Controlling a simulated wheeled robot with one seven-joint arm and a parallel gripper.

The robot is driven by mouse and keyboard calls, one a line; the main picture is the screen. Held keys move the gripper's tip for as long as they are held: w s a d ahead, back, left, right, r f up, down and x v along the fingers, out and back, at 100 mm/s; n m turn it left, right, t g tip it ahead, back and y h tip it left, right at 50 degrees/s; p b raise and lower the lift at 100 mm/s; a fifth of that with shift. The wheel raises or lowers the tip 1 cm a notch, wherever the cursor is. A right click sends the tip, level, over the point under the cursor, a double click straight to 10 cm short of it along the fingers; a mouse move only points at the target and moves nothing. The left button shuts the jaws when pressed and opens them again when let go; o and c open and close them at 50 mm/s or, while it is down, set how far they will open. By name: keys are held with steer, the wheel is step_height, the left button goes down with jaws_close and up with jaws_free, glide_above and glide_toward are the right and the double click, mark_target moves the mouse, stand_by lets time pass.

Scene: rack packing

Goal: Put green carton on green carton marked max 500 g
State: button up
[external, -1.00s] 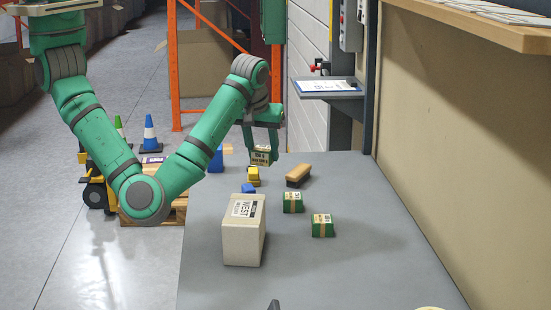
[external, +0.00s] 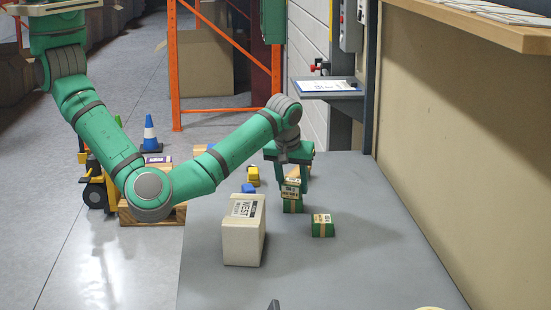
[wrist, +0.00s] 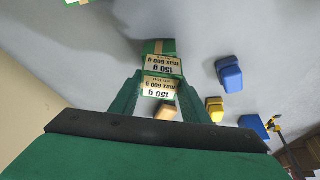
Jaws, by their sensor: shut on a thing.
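My gripper (external: 293,184) is shut on a small green carton (external: 291,187) with a pale label; this carton also shows between the fingers in the wrist view (wrist: 160,88). Directly beneath it stands a second green carton (external: 292,206) with a tan band; its label shows in the wrist view (wrist: 162,66). Both labels show "150 g" and a "max" figure too small to read surely. The held carton is level and lined up over the lower one; I cannot tell whether they touch. A third green carton (external: 322,229) stands apart, nearer and to the right.
A large white box (external: 242,240) marked WEST stands on the grey table to the left. A blue block (external: 248,188), a yellow block (external: 253,178) and a wooden-topped item (wrist: 167,111) are near my gripper. The table's front right is clear.

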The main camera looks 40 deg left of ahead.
steer(key=shift+f, duration=0.15)
steer(key=o, duration=1.2)
steer(key=shift+c, duration=0.2)
steer(key=v, duration=1.2)
